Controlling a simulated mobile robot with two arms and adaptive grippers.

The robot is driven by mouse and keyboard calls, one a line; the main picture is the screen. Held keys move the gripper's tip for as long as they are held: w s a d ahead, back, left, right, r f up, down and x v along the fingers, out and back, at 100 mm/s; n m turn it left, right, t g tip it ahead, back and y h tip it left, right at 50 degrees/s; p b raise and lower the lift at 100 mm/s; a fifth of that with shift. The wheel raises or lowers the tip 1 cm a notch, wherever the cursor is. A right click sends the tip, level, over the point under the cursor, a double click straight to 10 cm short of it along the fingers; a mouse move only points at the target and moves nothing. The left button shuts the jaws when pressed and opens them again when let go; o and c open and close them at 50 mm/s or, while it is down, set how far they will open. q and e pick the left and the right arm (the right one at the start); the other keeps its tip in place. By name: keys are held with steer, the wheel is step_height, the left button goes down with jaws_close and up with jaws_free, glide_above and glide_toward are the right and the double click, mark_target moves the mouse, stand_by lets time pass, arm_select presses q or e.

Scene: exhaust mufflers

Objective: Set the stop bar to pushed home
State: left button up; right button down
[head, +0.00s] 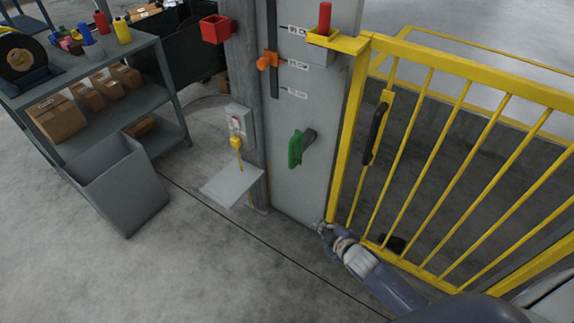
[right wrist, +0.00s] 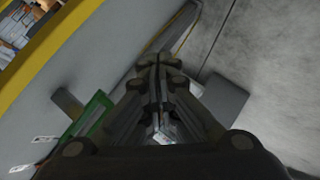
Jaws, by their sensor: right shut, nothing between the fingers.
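No part is plainly marked as the stop bar. On the grey panel (head: 300,185), an orange knob (head: 267,61) sits by a dark upright slot (head: 272,30) with small labels beside it. A green handle (head: 296,149) on a dark stub is lower on the panel.
A yellow barred gate (head: 440,150) with a black handle (head: 376,132) stands right of the panel. A grey bin (head: 120,185) and a loaded shelf rack (head: 115,92) are farther left. Open floor lies in front.

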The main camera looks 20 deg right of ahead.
arm_select(q)
steer(key=w+b+v, duration=0.2)
steer(key=b+v, duration=0.4)
steer(key=v, duration=0.5)
steer(key=shift+w+r+t, duration=0.4)
steer(key=shift+w+r, duration=0.05)
steer(key=shift+r, duration=0.15)
arm_select(e)
steer(key=w+a+r+n+t+y, duration=0.1)
steer(key=w+a+r+n+t, duration=0.1)
steer(key=r, duration=0.8)
steer(key=w+a+r+n+t+y, duration=0.2)
steer(key=w+a+r+n+t, duration=0.1)
steer(key=r, duration=0.8)
steer(key=shift+w+a+n+y, duration=0.15)
steer(key=shift+a+n+y, duration=0.15)
steer(key=shift+a+n, duration=0.65)
arm_select(q)
steer(key=b, duration=0.1)
steer(key=w+t+b, duration=0.1)
steer(key=b, duration=0.1)
steer(key=shift+w+d+f, duration=0.2)
steer(key=shift+w+d, duration=0.05)
steer(key=shift+w, duration=0.05)
arm_select(e)
steer(key=w+f, duration=0.2)
steer(key=w, duration=0.9)
steer(key=shift+w+d, duration=0.2)
steer(key=shift+d, duration=0.15)
steer(key=shift+f, duration=0.1)
